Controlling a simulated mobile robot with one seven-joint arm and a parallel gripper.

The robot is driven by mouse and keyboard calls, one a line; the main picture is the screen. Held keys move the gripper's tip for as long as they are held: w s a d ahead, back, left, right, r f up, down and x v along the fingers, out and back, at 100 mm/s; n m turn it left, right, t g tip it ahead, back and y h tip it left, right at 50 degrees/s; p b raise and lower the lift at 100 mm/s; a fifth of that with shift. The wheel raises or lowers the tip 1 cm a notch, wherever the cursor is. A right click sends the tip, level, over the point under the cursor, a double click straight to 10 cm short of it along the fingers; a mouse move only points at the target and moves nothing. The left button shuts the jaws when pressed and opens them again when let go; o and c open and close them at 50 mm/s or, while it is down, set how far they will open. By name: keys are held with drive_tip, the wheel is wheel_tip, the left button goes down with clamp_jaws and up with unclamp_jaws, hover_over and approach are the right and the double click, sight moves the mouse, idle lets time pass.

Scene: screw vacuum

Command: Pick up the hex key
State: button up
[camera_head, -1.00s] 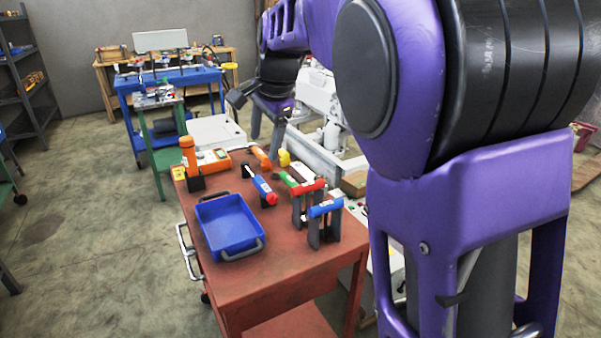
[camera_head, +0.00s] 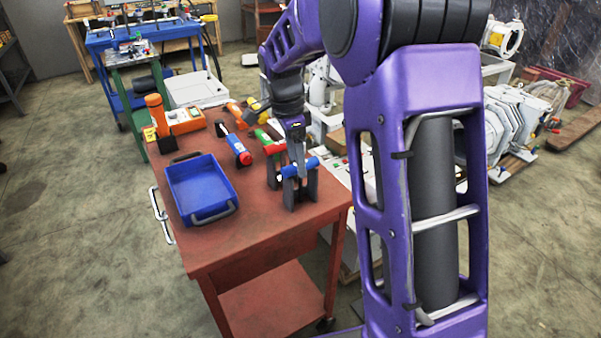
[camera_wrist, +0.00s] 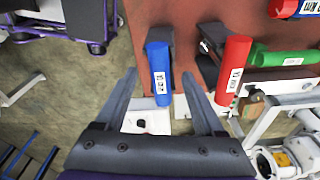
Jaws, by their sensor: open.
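The likely hex key is the blue-handled tool (camera_head: 312,163), standing on a dark holder near the table's front right corner. In the wrist view its blue handle (camera_wrist: 160,80) carries a white label and lies between my two fingers. My gripper (camera_head: 299,170) points down just above it. In the wrist view my gripper (camera_wrist: 159,76) is open, with a finger on each side of the handle and gaps visible. The tool's shaft is hidden. Red-handled (camera_wrist: 234,68) and green-handled (camera_wrist: 285,57) tools stand beside it, to the right in the wrist view.
The red-brown table (camera_head: 235,245) holds a blue tray (camera_head: 200,190) at left, with bare top in front. Another blue and red tool (camera_head: 236,148) lies behind the tray's right side. An orange device (camera_head: 185,120) stands at the back. The neighbouring handles are close to my right finger.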

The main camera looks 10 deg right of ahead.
drive_tip(key=b, duration=0.1)
hover_over(302, 200)
drive_tip(key=f, duration=0.8)
drive_tip(key=shift+w, duration=0.2)
drive_tip(key=shift+r, duration=0.1)
clamp_jaws()
idle(0.9)
